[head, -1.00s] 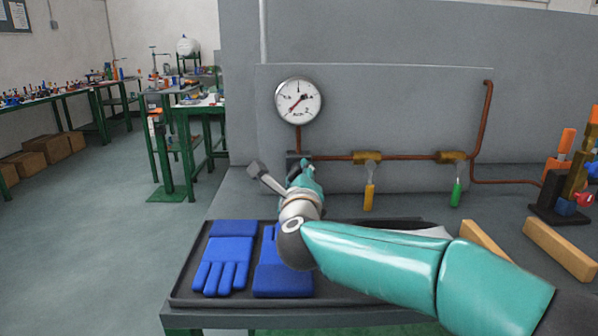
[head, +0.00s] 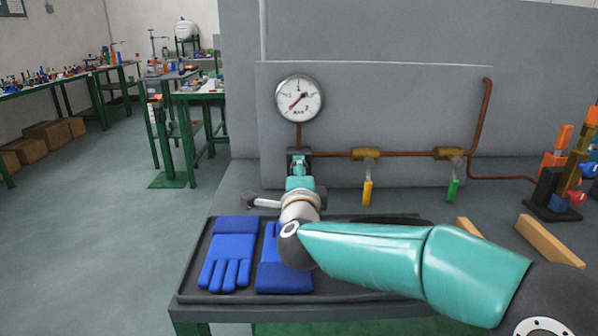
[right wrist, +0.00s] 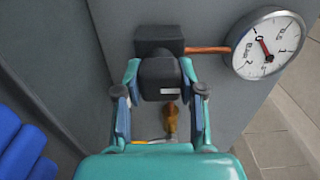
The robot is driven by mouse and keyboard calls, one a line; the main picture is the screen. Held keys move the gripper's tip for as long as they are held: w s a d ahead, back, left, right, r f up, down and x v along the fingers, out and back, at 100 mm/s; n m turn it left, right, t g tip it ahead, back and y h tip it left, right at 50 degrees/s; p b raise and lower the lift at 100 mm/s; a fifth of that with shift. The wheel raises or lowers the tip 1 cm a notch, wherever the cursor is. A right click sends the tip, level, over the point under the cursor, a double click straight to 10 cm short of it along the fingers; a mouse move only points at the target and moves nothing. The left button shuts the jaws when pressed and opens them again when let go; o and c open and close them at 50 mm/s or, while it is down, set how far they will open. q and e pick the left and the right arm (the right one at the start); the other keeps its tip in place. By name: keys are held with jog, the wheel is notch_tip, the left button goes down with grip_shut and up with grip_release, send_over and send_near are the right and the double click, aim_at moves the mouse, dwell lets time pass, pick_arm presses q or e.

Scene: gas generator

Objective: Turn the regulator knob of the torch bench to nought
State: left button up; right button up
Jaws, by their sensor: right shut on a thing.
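The black regulator knob (right wrist: 160,78) sits in front of a dark regulator block (right wrist: 160,38) in the right wrist view. My right gripper (right wrist: 161,75) is shut on it, with one finger on each side. In the head view my right gripper (head: 299,165) is at the regulator below the gauge, and my own wrist hides most of the knob. The round white pressure gauge (head: 299,98) has a red needle pointing to the lower left. It also shows tilted in the right wrist view (right wrist: 267,43). My left gripper is not in view.
A copper pipe (head: 410,153) runs right from the regulator past valves with an orange handle (head: 368,193) and a green handle (head: 453,190). Blue gloves (head: 228,260) lie in a dark tray (head: 190,286) under my right arm. Coloured fittings (head: 568,180) stand at the right.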

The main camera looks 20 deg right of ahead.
jog(key=shift+a+f, duration=0.25)
jog(key=shift+f, duration=0.05)
jog(key=o, duration=1.1)
jog(key=shift+o, duration=0.3)
jog(key=shift+d+r, duration=0.1)
jog(key=v, duration=1.1)
jog(key=shift+r, duration=0.1)
jog(key=shift+s, duration=0.45)
